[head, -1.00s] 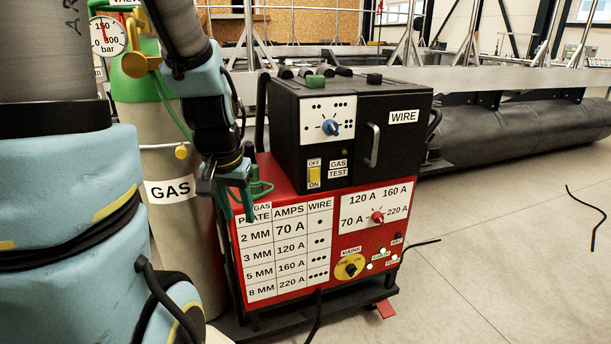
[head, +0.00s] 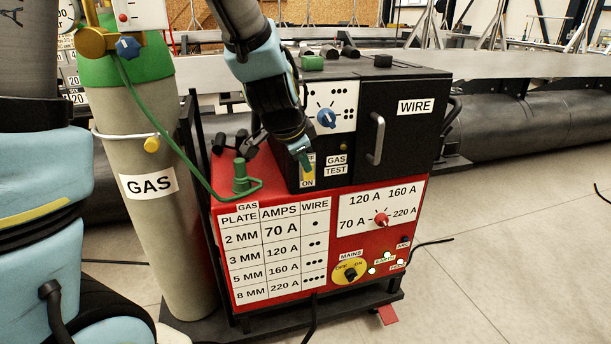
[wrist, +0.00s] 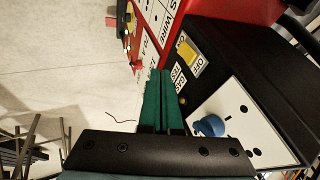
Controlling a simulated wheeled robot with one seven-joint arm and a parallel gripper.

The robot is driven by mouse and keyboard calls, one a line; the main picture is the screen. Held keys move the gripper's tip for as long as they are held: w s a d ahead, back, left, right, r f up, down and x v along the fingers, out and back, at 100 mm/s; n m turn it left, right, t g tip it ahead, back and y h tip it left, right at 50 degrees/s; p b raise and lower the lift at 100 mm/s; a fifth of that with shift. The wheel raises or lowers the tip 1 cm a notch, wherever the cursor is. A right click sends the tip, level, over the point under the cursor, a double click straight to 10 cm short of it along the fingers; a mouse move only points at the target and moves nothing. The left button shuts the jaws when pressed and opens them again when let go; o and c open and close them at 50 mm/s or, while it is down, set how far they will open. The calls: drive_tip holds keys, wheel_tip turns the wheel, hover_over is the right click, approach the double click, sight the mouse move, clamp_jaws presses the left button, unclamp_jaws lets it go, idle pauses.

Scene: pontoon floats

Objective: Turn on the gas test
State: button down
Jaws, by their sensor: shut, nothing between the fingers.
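The gas test switch is a yellow rocker (head: 308,172) on the front of the black wire feeder, between OFF and ON labels and left of the GAS TEST label (head: 336,165). In the wrist view the yellow rocker (wrist: 187,52) shows whole, just beyond the fingertips. My gripper (head: 304,163) is shut and empty, its green fingertips in front of the upper part of the switch in the head view. The shut green fingers also show in the wrist view (wrist: 162,75). I cannot tell whether the fingertips touch the rocker.
The black feeder (head: 400,140) stands on the red welder (head: 330,270). A blue knob (head: 326,118) is just above the switch. The gas cylinder (head: 150,230) with its green hose (head: 165,135) is at left. Open floor (head: 490,270) lies to the right.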

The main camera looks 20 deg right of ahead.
sight(308, 175)
drive_tip(key=shift+w+d+f, duration=0.75)
drive_tip(key=shift+w+f, duration=0.55)
drive_tip(key=shift+f, duration=0.15)
drive_tip(key=shift+w+d+f, duration=0.8)
drive_tip(key=shift+w+f, duration=0.55)
drive_tip(key=shift+f, duration=0.15)
drive_tip(key=shift+w+d+f, duration=0.75)
drive_tip(key=shift+w+f, duration=0.55)
drive_tip(key=shift+f, duration=0.15)
drive_tip(key=shift+w+f+t+b, duration=0.1)
drive_tip(key=shift+f+t+b, duration=0.3)
drive_tip(key=shift+b, duration=0.4)
drive_tip(key=shift+w+r+p, duration=0.1)
drive_tip(key=shift+r+p, duration=0.15)
drive_tip(key=shift+p, duration=0.05)
drive_tip(key=shift+r, duration=0.1)
